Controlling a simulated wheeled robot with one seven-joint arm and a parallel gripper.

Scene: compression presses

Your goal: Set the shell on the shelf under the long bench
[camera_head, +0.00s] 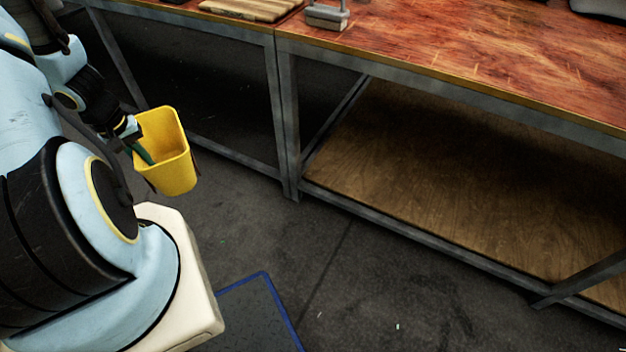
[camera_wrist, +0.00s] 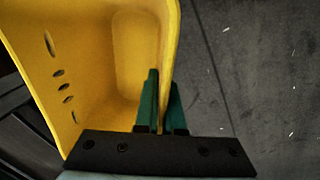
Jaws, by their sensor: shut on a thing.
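The shell is a yellow open-topped bin (camera_head: 172,160). My gripper (camera_head: 141,152) is shut on its near wall and holds it in the air, its open top up and slightly tilted, left of the benches. In the wrist view the yellow shell (camera_wrist: 95,40) fills the upper left, and the green fingers of my gripper (camera_wrist: 162,100) pinch its wall, one inside and one outside. The long bench (camera_head: 450,70) has a red-brown top and a grey metal frame. Its low wooden shelf (camera_head: 440,190) is bare where it shows; its right end is out of view.
A grey frame post (camera_head: 288,125) and a slanting bar (camera_head: 590,280) border the shelf opening. A second bench at left has no visible shelf board. A wooden slatted piece (camera_head: 250,8) and a grey metal block (camera_head: 327,15) are on top. A blue-edged mat (camera_head: 255,315) lies on open floor.

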